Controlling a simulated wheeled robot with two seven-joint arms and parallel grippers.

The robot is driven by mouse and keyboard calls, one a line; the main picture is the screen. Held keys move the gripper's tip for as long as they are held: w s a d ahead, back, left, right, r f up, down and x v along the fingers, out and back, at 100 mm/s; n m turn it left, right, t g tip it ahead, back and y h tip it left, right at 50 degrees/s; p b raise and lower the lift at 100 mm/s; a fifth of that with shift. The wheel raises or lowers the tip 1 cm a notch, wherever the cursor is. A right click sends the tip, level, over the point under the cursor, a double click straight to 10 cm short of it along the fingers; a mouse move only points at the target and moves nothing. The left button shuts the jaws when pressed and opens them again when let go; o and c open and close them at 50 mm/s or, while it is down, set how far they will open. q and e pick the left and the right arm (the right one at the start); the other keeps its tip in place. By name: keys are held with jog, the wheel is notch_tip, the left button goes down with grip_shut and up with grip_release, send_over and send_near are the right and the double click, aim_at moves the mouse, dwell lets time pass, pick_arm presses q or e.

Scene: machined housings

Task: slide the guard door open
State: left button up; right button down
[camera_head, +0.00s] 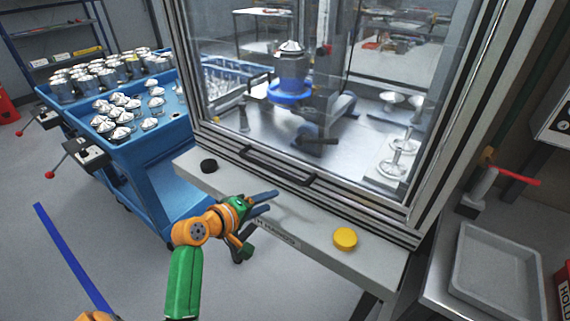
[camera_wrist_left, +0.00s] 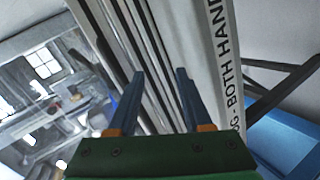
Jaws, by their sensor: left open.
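The guard door (camera_head: 330,110) is a clear panel in a metal frame on the front of the machine, and its lower edge sits at the sill. A black bar handle (camera_head: 278,165) is fixed along its bottom rail. My left gripper (camera_head: 272,200) is open and empty, with blue fingers, in front of and below the handle, apart from it. In the left wrist view my open fingers (camera_wrist_left: 160,76) are over the striped metal rails by the lettered ledge. I cannot tell the handle clearly there. My right gripper is not in view.
A ledge (camera_head: 295,222) with a black button (camera_head: 208,165) and a yellow button (camera_head: 345,238) runs below the door. A blue cart (camera_head: 150,150) with metal parts stands left. A grey tray (camera_head: 495,270) lies on a bench at right. A fixture with a blue ring (camera_head: 290,93) is behind the glass.

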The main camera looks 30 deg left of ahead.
aim_at(269, 170)
pick_arm(q)
jog(key=w+a+r+n+t, duration=0.1)
jog(key=a+r+n+t, duration=0.2)
jog(key=a+r+n, duration=0.15)
jog(key=shift+m+y, duration=0.25)
jog(key=shift+y, duration=0.25)
jog(key=w, duration=0.4)
jog(key=w+d+f, duration=0.1)
jog(key=w, duration=0.2)
jog(key=shift+r, duration=0.1)
grip_shut()
dwell(0.4)
